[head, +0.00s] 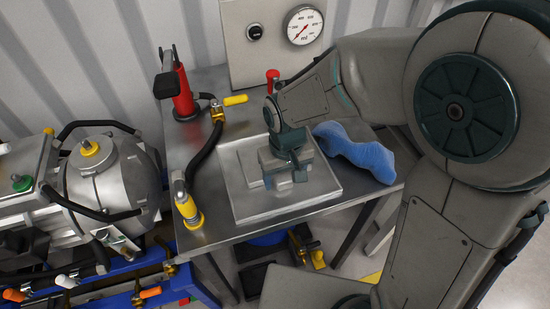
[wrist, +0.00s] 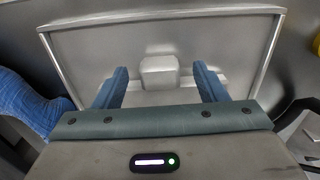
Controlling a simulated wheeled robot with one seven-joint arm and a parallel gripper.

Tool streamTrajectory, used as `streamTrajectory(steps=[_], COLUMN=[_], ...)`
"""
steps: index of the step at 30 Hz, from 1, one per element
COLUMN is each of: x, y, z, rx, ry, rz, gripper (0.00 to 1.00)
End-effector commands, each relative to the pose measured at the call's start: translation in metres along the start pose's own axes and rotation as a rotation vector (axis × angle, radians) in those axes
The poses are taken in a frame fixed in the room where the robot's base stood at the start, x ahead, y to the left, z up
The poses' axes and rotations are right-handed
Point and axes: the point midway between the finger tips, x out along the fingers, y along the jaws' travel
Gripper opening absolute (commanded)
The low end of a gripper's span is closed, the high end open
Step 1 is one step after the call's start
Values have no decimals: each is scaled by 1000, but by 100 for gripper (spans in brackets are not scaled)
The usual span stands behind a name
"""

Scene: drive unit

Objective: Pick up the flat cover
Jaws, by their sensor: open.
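The flat cover (head: 249,169) is a grey metal plate lying in a shallow metal tray (head: 240,213) on the table; my gripper hides part of it in the head view. In the wrist view, a blocky grey raised piece (wrist: 160,72), apparently the cover's grip, stands ahead between my fingers, with a flat grey plate (wrist: 150,98) around its foot. My gripper (head: 284,180) is over the tray, pointing down. It is open, with its two blue fingers apart on either side of the raised piece (wrist: 161,76). I cannot tell whether either finger touches it.
The tray rim (wrist: 160,14) surrounds the cover. A blue cloth (head: 355,152) lies right of the tray. A yellow-based fitting (head: 188,207), a black hose (head: 205,150) and a red tool (head: 183,93) stand on the left of the metal table (head: 190,140). A gauge panel (head: 270,60) is behind.

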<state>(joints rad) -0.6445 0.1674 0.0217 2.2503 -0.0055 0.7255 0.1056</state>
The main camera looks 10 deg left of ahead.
Motion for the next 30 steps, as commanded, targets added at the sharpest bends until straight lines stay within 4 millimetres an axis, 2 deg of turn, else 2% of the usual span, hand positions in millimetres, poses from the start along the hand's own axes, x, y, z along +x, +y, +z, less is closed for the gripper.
streamTrajectory(steps=[3, 11, 14, 18, 19, 30], x=[12, 15, 15, 15, 15, 9], y=[0, 1, 1, 0, 0, 0], z=[0, 0, 0, 0, 0, -2], rx=[1, 2, 1, 1, 1, 1], ry=[-1, 2, 2, 2, 2, 6], rz=[0, 0, 0, 0, 0, -1], gripper=[65, 65, 43, 4, 0, 0])
